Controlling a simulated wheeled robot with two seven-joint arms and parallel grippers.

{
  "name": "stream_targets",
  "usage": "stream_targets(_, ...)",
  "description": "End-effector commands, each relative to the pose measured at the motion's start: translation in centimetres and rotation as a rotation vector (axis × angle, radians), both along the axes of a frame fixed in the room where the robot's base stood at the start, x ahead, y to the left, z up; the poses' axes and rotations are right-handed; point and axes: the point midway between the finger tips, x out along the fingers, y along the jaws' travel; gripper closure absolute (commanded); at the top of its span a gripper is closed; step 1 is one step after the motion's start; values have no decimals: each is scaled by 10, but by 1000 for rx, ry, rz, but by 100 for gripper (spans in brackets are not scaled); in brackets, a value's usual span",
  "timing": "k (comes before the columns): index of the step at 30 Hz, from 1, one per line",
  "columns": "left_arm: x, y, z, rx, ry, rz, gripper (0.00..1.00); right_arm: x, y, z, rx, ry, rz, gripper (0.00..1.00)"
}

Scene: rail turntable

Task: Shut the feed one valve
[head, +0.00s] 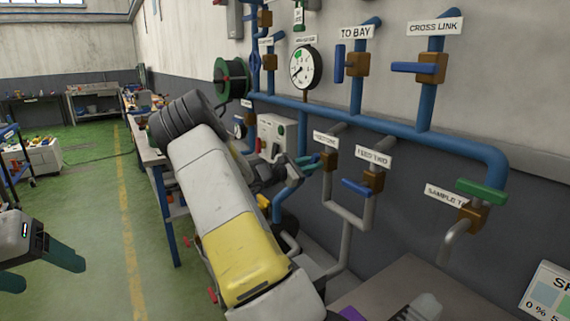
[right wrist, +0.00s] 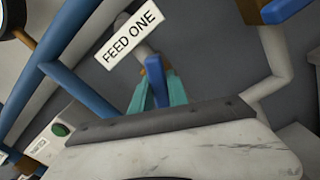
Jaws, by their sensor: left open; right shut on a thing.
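The feed one valve's blue handle (right wrist: 155,82) stands roughly upright in the right wrist view, below a white "FEED ONE" label (right wrist: 132,33). The teal fingers of my right gripper (right wrist: 158,94) are on both sides of the handle and shut on it. In the head view my right gripper (head: 297,172) is at the brown valve body (head: 329,161), left of the feed two valve. The handle is hard to make out there. My left gripper (head: 40,270) is open and empty at the lower left, far from the pipes.
The feed two valve's blue handle (head: 357,187) is close on the right, joined by a grey U-shaped pipe (head: 349,216). The sample valve's green handle (head: 481,190) is further right. The blue main pipe (head: 400,130) runs above. A white box (head: 277,135) stands left of the gripper.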

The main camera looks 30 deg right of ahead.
Motion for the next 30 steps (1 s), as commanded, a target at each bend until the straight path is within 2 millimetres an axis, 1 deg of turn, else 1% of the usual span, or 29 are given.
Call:
stream_targets(21, 0, 0, 0, 0, 0, 0, 30, -5, 0, -6, 59, -676, 1, 100)
stream_targets(30, 0, 0, 0, 0, 0, 0, 30, -6, 0, -8, 80, -924, 0, 100)
